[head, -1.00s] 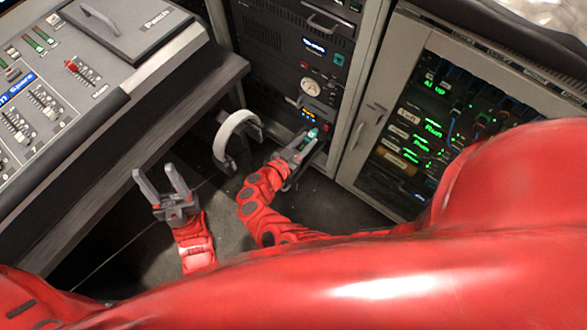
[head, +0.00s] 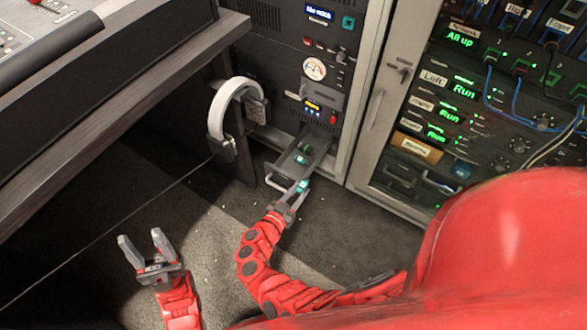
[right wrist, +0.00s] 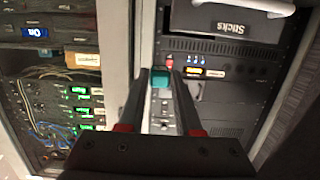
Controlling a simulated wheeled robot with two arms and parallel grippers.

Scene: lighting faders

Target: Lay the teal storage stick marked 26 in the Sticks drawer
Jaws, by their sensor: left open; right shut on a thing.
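A teal stick (head: 303,185) is between the fingers of my right gripper (head: 300,188); its marking is not readable. The right wrist view shows the teal piece (right wrist: 160,78) between the fingertips. An open grey drawer (head: 318,150) juts out low from the rack, just beyond the right gripper, with small teal and dark items inside. The right wrist view shows a dark front labelled Sticks (right wrist: 231,28) with a pale handle. The held stick is at the near end of the drawer; whether they touch is unclear. My left gripper (head: 147,246) is open and empty over the floor.
A white headset (head: 228,100) hangs on a stand left of the drawer. The console desk (head: 120,110) fills the upper left. A cabinet (head: 372,115) with green displays and cables stands at the right. The carpet in front is clear.

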